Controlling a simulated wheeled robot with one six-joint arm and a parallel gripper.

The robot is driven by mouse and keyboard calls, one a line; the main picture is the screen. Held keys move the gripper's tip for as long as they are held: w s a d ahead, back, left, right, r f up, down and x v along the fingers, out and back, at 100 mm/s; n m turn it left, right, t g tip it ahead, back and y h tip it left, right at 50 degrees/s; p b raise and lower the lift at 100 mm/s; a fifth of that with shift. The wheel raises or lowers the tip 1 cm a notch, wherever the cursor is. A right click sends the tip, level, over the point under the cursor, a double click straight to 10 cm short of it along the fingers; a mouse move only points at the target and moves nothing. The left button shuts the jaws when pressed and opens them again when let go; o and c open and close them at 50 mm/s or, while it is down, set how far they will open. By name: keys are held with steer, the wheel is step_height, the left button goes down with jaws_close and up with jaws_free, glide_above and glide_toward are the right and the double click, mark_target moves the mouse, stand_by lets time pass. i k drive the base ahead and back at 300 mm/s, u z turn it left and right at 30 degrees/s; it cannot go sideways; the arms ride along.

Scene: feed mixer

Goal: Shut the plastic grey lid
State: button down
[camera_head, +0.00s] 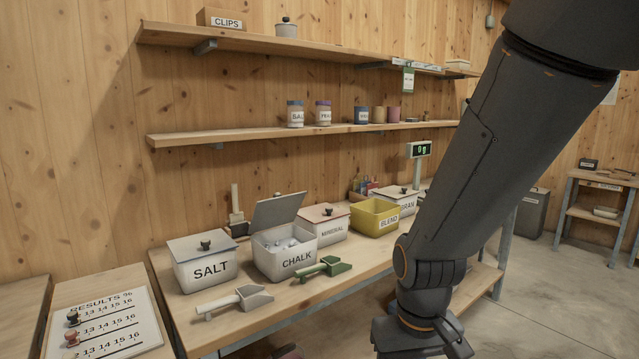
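The plastic grey lid (279,209) stands raised at the back of the white CHALK bin (285,263), tilted up and open. Pale lumps show inside the bin. My gripper (424,350) hangs at the bottom right, in front of the bench and to the right of the bin, well apart from the lid. Its fingertips are cut off by the frame's lower edge, so I cannot see whether it is open or shut.
The closed SALT bin (205,265) stands left of CHALK, the MINERAL bin (323,226) right of it. A yellow BLEND tub (374,219) is further right. A grey scoop (236,299) and a green scoop (322,269) lie in front. A shelf (300,133) runs above.

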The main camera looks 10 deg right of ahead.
mark_target(277, 210)
steer(key=z, duration=1.05)
steer(key=i, duration=1.05)
steer(key=u, duration=1.75)
